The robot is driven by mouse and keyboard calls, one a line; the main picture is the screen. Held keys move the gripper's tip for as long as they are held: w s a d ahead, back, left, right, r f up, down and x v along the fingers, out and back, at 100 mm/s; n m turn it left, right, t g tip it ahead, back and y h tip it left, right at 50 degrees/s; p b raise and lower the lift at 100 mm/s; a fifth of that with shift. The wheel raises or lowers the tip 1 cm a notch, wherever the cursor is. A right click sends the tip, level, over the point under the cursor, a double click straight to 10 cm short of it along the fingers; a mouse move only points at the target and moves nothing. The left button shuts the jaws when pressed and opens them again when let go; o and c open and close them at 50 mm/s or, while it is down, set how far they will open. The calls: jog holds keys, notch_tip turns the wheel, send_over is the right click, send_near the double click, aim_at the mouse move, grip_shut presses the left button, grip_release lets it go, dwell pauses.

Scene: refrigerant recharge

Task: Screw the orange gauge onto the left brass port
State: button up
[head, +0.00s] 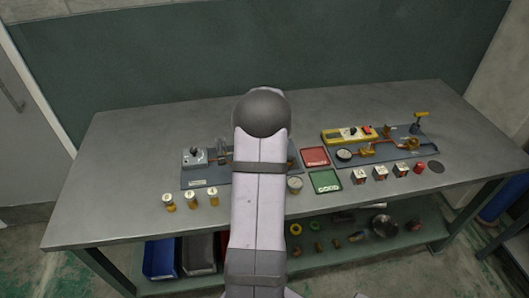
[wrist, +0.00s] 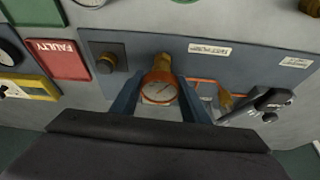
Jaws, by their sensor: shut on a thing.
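The orange gauge (wrist: 159,90), with a pale dial, is between the blue-grey fingers of my gripper (wrist: 162,100) in the wrist view, and the gripper is shut on it. A brass fitting (wrist: 161,65) shows directly beyond the gauge, in line with it. I cannot tell whether it is the port or the gauge's own stem, or whether any thread is engaged. Another brass port with a dark top (wrist: 107,63) stands free on the blue-grey board (wrist: 135,45), to the left in the wrist view. In the head view my arm hides the gripper and the gauge.
A red tray marked FAULTY (head: 314,157) and a green tray (head: 325,181) lie right of my arm. The table's far left is bare.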

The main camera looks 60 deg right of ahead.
jog(key=shift+a+f+m, duration=0.15)
jog(key=shift+f+m, duration=0.05)
jog(key=shift+m, duration=0.1)
jog(key=shift+r+m+p, duration=0.15)
jog(key=shift+m+p, duration=0.25)
jog(key=shift+p, duration=0.45)
jog(key=shift+g+p, duration=0.3)
jog(key=shift+f+m+g+h+b, duration=0.3)
jog(key=shift+f+m+b, duration=0.05)
jog(key=shift+m+b, duration=0.5)
jog(key=o, duration=1.4)
jog(key=shift+r, duration=0.25)
jog(key=shift+r, duration=0.1)
jog(key=shift+r+p, duration=2.6)
jog(key=shift+r, duration=0.9)
